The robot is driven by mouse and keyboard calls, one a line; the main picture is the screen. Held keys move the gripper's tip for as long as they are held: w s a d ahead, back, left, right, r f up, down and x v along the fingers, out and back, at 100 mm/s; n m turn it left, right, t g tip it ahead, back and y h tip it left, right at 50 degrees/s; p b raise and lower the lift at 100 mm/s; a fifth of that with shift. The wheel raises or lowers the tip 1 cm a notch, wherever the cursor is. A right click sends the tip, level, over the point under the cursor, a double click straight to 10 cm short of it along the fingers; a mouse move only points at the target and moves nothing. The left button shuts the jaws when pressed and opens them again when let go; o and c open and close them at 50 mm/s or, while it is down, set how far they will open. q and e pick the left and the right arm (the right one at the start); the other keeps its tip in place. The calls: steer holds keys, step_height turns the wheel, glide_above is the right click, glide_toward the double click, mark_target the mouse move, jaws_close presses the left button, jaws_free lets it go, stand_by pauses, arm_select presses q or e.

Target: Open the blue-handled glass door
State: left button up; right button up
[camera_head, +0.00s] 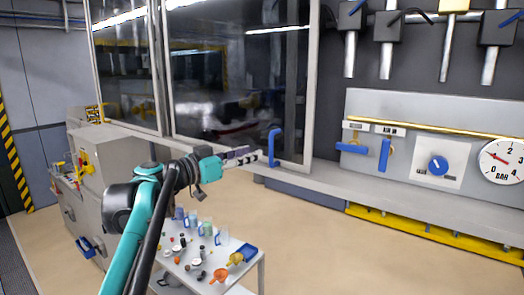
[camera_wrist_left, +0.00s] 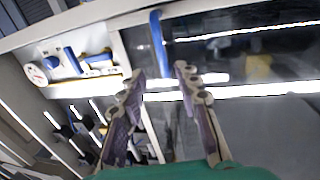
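The glass door (camera_head: 235,85) is a large framed pane, seen with its frame against the wall panel on the right. Its blue handle (camera_head: 271,147) is an upright bar near the door's lower right corner. My left gripper (camera_head: 250,156) points at the handle from the left, just short of it in the head view. In the left wrist view the handle (camera_wrist_left: 157,40) lies ahead of my left gripper (camera_wrist_left: 158,74), in line with the gap between the two spread fingers. The gap looks empty. My right gripper is in no view.
A low table (camera_head: 258,262) with several cups and small items stands below my left arm. To the right, a grey panel (camera_head: 440,105) carries blue levers, a knob and a round gauge (camera_head: 502,161). A grey cabinet (camera_head: 98,180) stands left. Open floor lies right of the table.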

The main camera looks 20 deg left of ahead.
arm_select(q)
steer(key=shift+v, duration=1.35)
steer(key=shift+f, duration=0.15)
steer(key=s+d+f+n+g+y+b, duration=0.15)
steer(key=s+d+f+b, duration=0.35)
steer(key=f, duration=0.7)
steer(key=s+d+f+g+b, duration=0.15)
steer(key=f+b, duration=0.45)
steer(key=f, duration=0.6)
steer(key=s+d+f+n+g+y+b, duration=0.1)
steer(key=s+d+f+g+b, duration=0.35)
steer(key=f, duration=0.75)
steer(key=s+f+n+y+b, duration=0.1)
steer(key=s+f+b, duration=0.3)
steer(key=f, duration=1)
steer(key=s+a+f+n+y+b, duration=0.1)
steer(key=s+f+y+b, duration=0.2)
steer(key=f+b, duration=0.7)
steer(key=s+a+f+n+g+y+b, duration=0.1)
steer(key=s+f+b, duration=0.5)
steer(key=f, duration=1.3)
steer(key=shift+s+y+b, duration=0.3)
steer(key=shift+y+b, duration=0.35)
steer(key=shift+b, duration=0.4)
